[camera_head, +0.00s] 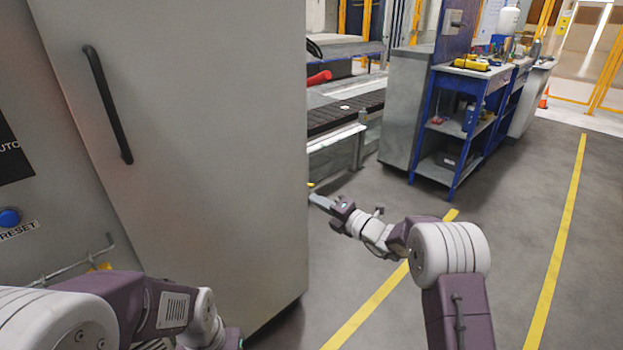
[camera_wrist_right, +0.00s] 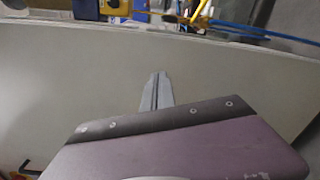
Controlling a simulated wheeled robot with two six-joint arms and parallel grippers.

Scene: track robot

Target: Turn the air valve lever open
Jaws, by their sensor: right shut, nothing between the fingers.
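My right gripper (camera_head: 320,201) reaches away from me past the right edge of the big grey cabinet, fingers together and empty. In the right wrist view its closed fingers (camera_wrist_right: 157,92) point at a wide pale surface. I cannot make out the air valve lever for certain. A small yellow bit (camera_head: 311,185) shows right beside the fingertips at the cabinet's edge, mostly hidden; I cannot tell what it is or whether they touch. My left arm is at the lower left, its gripper out of the frame.
The grey cabinet (camera_head: 200,150) with a black handle (camera_head: 107,104) fills the left side. A conveyor (camera_head: 345,112) with a red object (camera_head: 318,79) stands behind it. A blue workbench (camera_head: 462,130) stands at the back right. The floor between the yellow lines is clear.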

